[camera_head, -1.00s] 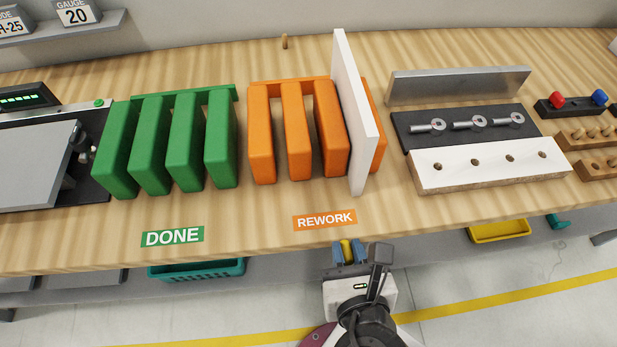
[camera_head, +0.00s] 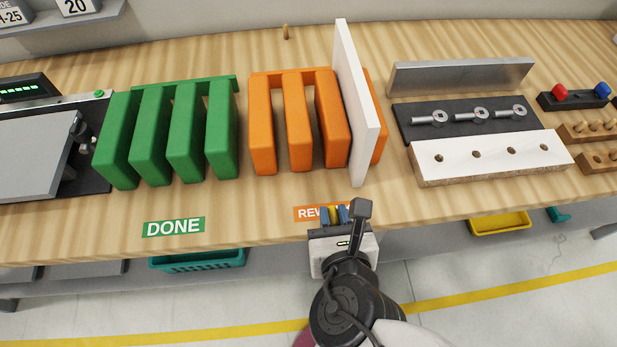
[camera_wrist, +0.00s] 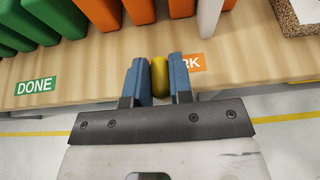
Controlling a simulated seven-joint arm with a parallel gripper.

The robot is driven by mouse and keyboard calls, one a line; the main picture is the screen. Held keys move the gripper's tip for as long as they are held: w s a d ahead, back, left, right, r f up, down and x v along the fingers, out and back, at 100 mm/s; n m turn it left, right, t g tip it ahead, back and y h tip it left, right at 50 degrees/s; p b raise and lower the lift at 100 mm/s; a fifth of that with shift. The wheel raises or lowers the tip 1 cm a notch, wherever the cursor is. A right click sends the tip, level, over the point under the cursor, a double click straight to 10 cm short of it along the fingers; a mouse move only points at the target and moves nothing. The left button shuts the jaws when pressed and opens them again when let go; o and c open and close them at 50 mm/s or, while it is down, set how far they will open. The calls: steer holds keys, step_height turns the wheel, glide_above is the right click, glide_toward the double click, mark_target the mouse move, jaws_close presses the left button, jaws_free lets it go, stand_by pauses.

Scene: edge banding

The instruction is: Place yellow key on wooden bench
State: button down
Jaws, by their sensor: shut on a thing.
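The yellow key (camera_wrist: 159,77) is held between the blue fingers of my gripper (camera_wrist: 158,80) in the wrist view. In the head view, my gripper (camera_head: 334,214) is at the front edge of the wooden bench (camera_head: 250,215), over the orange REWORK label. A bit of yellow shows between its fingers there. My gripper is shut on the key. Only the key's rounded yellow part shows; the rest is hidden. I cannot tell whether the key touches the bench.
Behind my gripper stand an orange rack (camera_head: 262,125) with a white panel (camera_head: 357,110) and a green rack (camera_head: 168,130). A drilled white block (camera_head: 490,158) stands to the right. The bench front between the DONE label (camera_head: 173,227) and my gripper is clear.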

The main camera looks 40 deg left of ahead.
steer(key=w+a, duration=0.1)
steer(key=a, duration=0.2)
steer(key=w+a, duration=0.2)
steer(key=a, duration=0.1)
steer(key=w+a+f, duration=0.1)
steer(key=w+a, duration=0.1)
steer(key=a, duration=0.1)
steer(key=shift+a, duration=0.1)
steer(key=shift+f, duration=1.7)
steer(key=shift+f, duration=0.15)
steer(key=c, duration=1)
jaws_free()
